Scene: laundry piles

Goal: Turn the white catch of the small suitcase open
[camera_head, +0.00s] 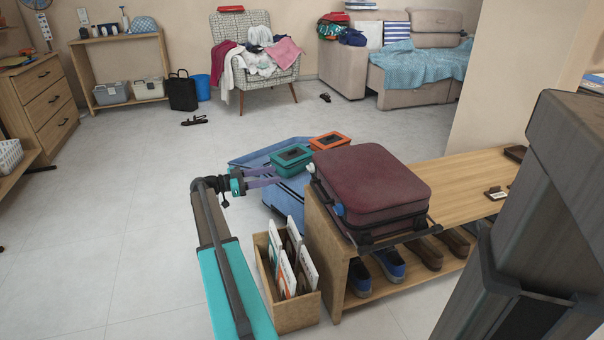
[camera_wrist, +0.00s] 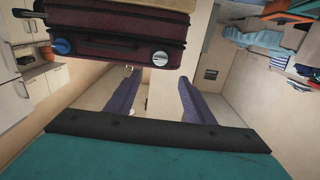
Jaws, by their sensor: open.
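The small maroon suitcase (camera_head: 370,178) lies flat on the wooden bench. Its front side faces my gripper (camera_head: 281,176). The white catch (camera_head: 311,168) is at the far end of that side, and a blue catch (camera_head: 338,209) is at the near end. In the wrist view the suitcase (camera_wrist: 110,38) appears upside down at the top, with the white catch (camera_wrist: 160,58) and the blue catch (camera_wrist: 62,46) on its side. My gripper (camera_wrist: 160,76) is open and empty. Its purple fingers point towards the suitcase, with the white catch between and above them in the picture, apart from them.
The wooden bench (camera_head: 470,186) holds shoes underneath. A box of upright books or records (camera_head: 290,311) stands on the floor beside it.

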